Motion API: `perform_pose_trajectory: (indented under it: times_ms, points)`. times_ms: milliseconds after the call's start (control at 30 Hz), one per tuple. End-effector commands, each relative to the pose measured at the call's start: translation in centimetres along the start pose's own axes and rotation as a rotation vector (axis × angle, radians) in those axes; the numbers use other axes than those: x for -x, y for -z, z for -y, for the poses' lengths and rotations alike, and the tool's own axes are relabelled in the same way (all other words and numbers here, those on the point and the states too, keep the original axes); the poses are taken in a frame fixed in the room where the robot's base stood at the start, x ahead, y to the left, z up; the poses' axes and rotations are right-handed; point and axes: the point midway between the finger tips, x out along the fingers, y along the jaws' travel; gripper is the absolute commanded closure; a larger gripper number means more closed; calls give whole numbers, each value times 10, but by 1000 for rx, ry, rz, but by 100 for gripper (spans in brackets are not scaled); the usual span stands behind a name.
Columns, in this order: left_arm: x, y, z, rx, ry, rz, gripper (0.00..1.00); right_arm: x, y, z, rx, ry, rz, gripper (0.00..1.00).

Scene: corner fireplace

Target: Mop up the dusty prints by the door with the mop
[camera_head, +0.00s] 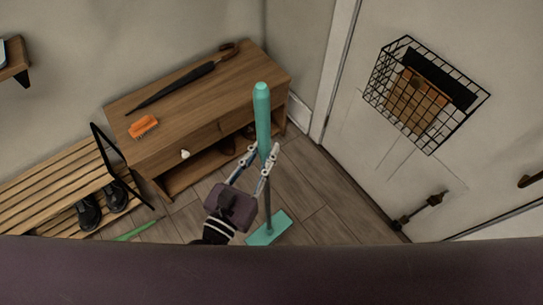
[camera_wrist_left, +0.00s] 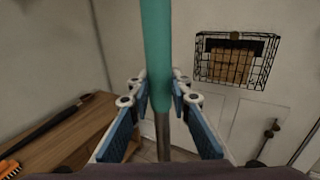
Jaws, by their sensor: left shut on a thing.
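The mop (camera_head: 262,120) has a teal grip, a grey shaft and a flat teal head (camera_head: 268,229) low at the floor, in front of the cabinet and near the door. My left gripper (camera_head: 266,158) is shut on the mop at the lower part of its teal grip, and the mop stands nearly upright. In the left wrist view the mop's grip (camera_wrist_left: 157,45) rises between the blue-padded fingers. The white door (camera_head: 365,150) is at the right. I cannot make out dusty prints on the floor (camera_head: 318,205). My right gripper is not in view.
A wooden cabinet (camera_head: 255,75) holds a dark umbrella (camera_head: 180,83) and an orange brush (camera_head: 143,126). A slatted bench (camera_head: 40,190) with black shoes (camera_head: 90,212) stands at the left. A wire basket (camera_head: 425,95) hangs on the door. Floor shows between cabinet and door.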

Motion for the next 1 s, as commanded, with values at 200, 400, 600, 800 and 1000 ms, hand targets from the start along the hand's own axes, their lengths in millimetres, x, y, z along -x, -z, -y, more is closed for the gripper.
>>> perform_pose_trajectory:
  times_ms: [200,400,600,800,1000]
  points:
    - [-9,11,14,-8,47,1,100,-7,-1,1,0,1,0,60]
    - [-9,18,15,-8,49,1,100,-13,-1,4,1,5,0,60]
    - [-9,31,15,-8,49,1,100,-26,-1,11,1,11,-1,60]
    - [-9,47,15,-8,49,1,100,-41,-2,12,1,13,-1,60]
    - [-9,58,15,-8,48,1,100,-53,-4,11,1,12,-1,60]
